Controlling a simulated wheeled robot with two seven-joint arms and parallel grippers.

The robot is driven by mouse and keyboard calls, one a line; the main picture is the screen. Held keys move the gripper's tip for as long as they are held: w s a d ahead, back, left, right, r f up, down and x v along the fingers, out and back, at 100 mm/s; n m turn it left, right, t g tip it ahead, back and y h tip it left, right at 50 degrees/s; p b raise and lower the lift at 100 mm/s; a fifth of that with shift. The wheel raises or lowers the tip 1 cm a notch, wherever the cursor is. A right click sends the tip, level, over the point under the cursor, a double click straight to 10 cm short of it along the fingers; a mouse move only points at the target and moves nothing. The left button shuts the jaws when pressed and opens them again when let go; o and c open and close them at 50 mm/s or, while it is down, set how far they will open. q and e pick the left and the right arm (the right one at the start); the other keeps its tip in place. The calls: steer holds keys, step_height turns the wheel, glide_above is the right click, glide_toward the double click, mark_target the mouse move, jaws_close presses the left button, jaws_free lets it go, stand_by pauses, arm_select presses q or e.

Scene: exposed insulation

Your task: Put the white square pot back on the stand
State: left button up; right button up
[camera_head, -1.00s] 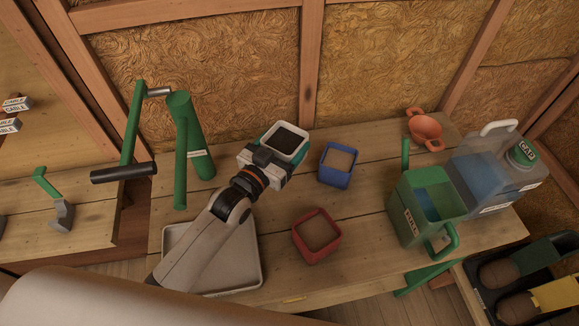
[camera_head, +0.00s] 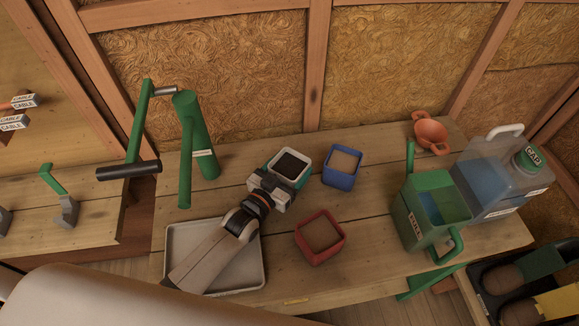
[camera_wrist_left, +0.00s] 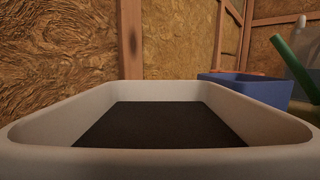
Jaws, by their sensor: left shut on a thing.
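The white square pot (camera_head: 293,154), with dark soil inside, is at mid-table in the head view. Its white rim and dark soil fill the lower part of the left wrist view (camera_wrist_left: 160,160). My left gripper (camera_head: 272,186) is shut on the near side of the pot. A teal part (camera_head: 267,162) shows around the pot's sides below the rim; I cannot tell whether it is the stand or part of the pot. The pot's underside is hidden, so I cannot tell whether it touches anything below. My right gripper is not in view.
A blue pot (camera_head: 342,166) stands close to the right, and a red pot (camera_head: 320,237) is nearer. A grey tray (camera_head: 250,275) lies under my left arm. A green watering can (camera_head: 415,215), a clear jug (camera_head: 495,175) and an orange bowl (camera_head: 431,133) stand farther right.

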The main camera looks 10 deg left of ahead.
arm_select(q)
steer(key=o, duration=1.3)
steer(key=shift+f, duration=0.1)
steer(key=b+v, duration=0.1)
steer(key=v, duration=1)
steer(key=shift+s+a, duration=0.2)
steer(key=shift+s, duration=0.25)
steer(key=shift+r, duration=0.2)
